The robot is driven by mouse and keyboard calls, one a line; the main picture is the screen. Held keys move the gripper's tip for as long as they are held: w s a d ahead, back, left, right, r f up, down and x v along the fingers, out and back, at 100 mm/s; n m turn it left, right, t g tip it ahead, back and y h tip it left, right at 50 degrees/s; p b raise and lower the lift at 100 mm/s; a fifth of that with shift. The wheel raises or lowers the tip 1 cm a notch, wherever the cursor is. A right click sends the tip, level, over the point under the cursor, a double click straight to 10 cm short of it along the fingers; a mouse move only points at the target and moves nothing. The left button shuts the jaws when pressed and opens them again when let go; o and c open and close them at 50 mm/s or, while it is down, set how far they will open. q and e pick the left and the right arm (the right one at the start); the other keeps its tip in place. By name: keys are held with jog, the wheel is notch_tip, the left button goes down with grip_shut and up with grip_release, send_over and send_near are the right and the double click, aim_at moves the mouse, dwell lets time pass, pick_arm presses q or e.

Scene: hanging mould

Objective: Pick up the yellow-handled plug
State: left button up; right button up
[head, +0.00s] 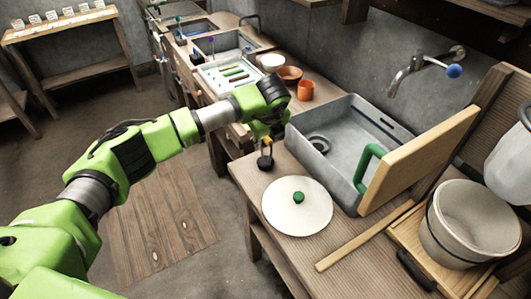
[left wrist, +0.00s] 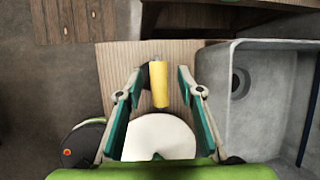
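The plug has a small yellow handle (head: 267,141) and a dark base (head: 265,161). It stands on the wooden counter (head: 248,172), left of the grey sink, in the head view. My left gripper (head: 267,129) is just above it, pointing down. In the left wrist view the yellow handle (left wrist: 158,84) shows between the two spread fingers, with a gap on each side. The left gripper is open and holds nothing. The plug's base is mostly hidden in the wrist view. My right gripper is not in view.
A white round lid (head: 285,208) with a green knob lies in front of the plug. The grey sink (head: 345,117) is to the right, with a green-handled board (head: 425,150) leaning over it. An orange cup (head: 305,90) stands behind. A wooden stick (head: 365,237) and bucket (head: 462,237) are front right.

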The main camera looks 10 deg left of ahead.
pick_arm(q)
grip_shut()
jog(key=shift+r, duration=0.1)
